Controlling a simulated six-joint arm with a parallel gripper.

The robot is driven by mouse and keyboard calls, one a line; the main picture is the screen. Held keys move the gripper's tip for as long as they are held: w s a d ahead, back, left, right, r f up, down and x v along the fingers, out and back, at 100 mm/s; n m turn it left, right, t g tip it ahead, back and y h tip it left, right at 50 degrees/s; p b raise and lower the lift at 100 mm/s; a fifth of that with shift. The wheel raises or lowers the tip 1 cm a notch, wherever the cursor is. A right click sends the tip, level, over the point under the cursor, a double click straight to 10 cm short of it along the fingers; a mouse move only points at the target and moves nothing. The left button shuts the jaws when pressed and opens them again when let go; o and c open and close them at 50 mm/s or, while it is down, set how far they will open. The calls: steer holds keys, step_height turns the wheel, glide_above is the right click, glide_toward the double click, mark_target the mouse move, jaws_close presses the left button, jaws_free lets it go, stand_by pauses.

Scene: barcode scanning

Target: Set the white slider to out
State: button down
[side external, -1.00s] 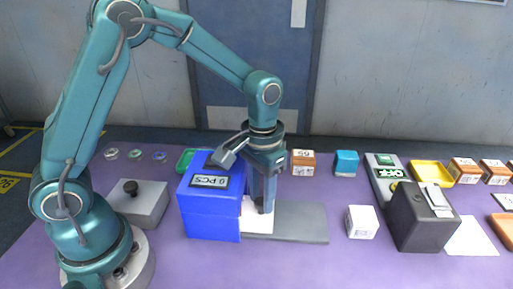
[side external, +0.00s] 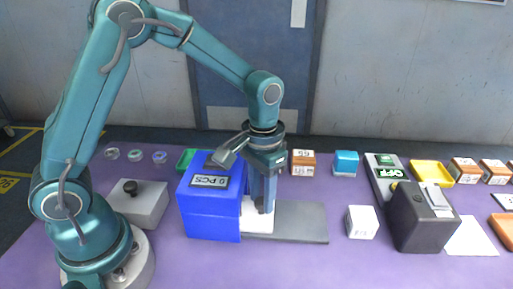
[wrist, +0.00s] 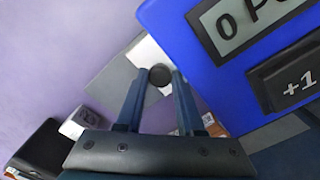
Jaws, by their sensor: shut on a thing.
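The white slider (side external: 252,222) is a flat white plate at the left end of a grey base plate (side external: 300,224), close against the blue box (side external: 212,218). In the wrist view the slider (wrist: 146,52) shows as a pale strip beside the blue box, with a round dark knob (wrist: 160,75) on it. My gripper (side external: 262,208) reaches straight down over the slider. In the wrist view my gripper (wrist: 158,80) has its two blue fingertips on either side of the knob, shut on it. The slider's left end is hidden by the box.
The blue box carries a "0 PCS" display (side external: 209,181) and a "+1" button (wrist: 293,82). A white cube (side external: 362,222) and a dark scanner-like block (side external: 425,222) stand to the right. The right part of the grey plate is bare.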

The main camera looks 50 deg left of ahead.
steer(key=shift+w+d+r, duration=0.1)
steer(key=shift+w+d, duration=3.6)
steer(key=shift+w, duration=0.05)
steer(key=c, duration=0.8)
jaws_free()
step_height(320, 180, up, 5)
steer(key=shift+r, duration=0.1)
